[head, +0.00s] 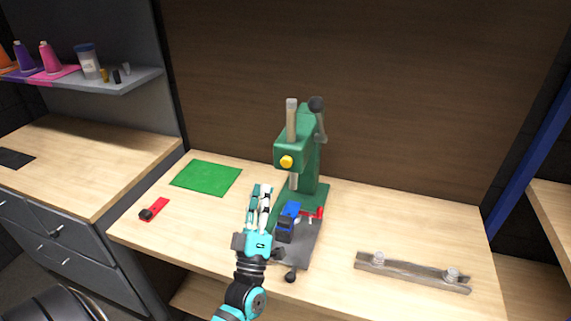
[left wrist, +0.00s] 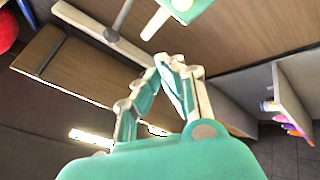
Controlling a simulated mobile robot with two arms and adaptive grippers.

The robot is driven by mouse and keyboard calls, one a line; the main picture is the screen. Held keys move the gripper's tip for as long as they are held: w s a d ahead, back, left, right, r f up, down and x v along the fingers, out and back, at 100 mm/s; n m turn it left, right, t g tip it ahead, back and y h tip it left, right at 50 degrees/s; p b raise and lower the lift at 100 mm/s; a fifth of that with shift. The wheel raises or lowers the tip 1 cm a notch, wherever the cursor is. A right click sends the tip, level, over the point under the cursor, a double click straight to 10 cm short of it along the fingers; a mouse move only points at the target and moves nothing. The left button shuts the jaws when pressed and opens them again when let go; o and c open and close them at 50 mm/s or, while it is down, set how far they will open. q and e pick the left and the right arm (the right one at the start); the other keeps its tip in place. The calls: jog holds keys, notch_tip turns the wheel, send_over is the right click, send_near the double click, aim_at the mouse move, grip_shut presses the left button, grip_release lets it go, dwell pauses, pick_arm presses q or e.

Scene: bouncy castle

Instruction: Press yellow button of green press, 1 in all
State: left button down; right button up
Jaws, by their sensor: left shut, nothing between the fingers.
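The green press (head: 302,145) stands upright on the wooden workbench near the middle of the head view. Its round yellow button (head: 287,161) faces forward on the upper body. My right gripper is not in view.
A blue clamp-like part (head: 288,216) sits at the press base, close beside my left gripper. A green mat (head: 206,177) and a red tool (head: 155,210) lie to the left. A metal bar (head: 412,271) lies front right.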

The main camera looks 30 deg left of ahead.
aim_at(286, 162)
pick_arm(q)
jog(key=w+a+b, duration=0.2)
jog(key=w, duration=0.6)
dwell(0.8)
jog(key=shift+w, duration=0.1)
dwell(0.5)
jog(key=shift+w, duration=0.3)
dwell(0.3)
